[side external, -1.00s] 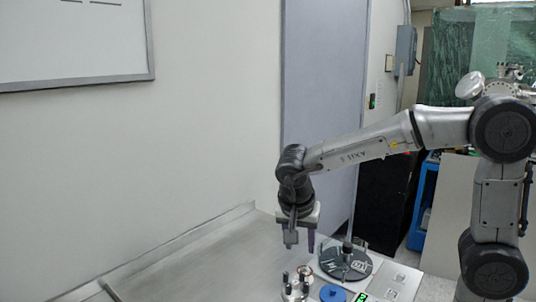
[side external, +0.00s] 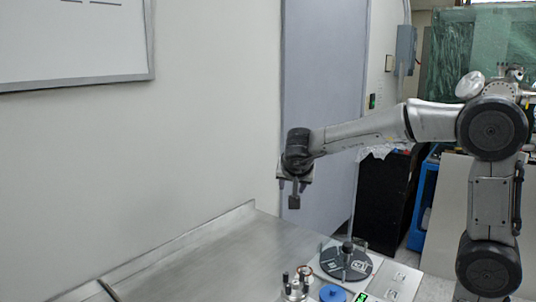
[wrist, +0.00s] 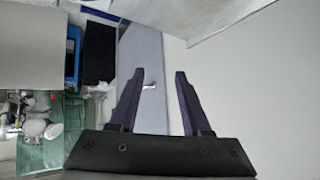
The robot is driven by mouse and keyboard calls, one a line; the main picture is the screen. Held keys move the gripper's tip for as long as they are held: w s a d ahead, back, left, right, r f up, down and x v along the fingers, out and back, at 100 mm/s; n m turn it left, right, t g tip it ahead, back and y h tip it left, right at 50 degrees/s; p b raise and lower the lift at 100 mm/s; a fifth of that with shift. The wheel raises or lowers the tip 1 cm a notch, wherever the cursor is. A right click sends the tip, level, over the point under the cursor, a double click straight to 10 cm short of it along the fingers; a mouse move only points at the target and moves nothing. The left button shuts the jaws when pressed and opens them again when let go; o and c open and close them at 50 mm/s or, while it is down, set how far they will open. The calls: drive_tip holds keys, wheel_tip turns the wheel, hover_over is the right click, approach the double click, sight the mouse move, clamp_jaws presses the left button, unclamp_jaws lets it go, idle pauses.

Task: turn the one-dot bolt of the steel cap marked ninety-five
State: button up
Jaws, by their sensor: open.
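My gripper (side external: 293,195) hangs in the air above the steel table, well clear of everything on it. In the wrist view its two dark fingers (wrist: 160,76) are apart with nothing between them. At the table's near right stands a small steel piece with upright posts (side external: 294,288). Behind it lies a round dark grey disc (side external: 346,264) with light markings and a post. The number ninety-five and the one-dot bolt are too small to make out, so I cannot tell which piece is the cap. The wrist view shows none of these pieces.
A blue round piece (side external: 333,294) and a green-lit display (side external: 361,297) sit at the front edge of the view. A pale plate (side external: 397,279) lies right of the disc.

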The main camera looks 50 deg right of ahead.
drive_tip(key=w+r+n+t, duration=0.4)
drive_tip(key=w+r+t, duration=0.1)
drive_tip(key=w, duration=0.3)
drive_tip(key=shift+d+r+n, duration=0.2)
drive_tip(key=shift+r+n, duration=0.2)
drive_tip(key=shift+r, duration=0.45)
drive_tip(key=shift+w, duration=0.1)
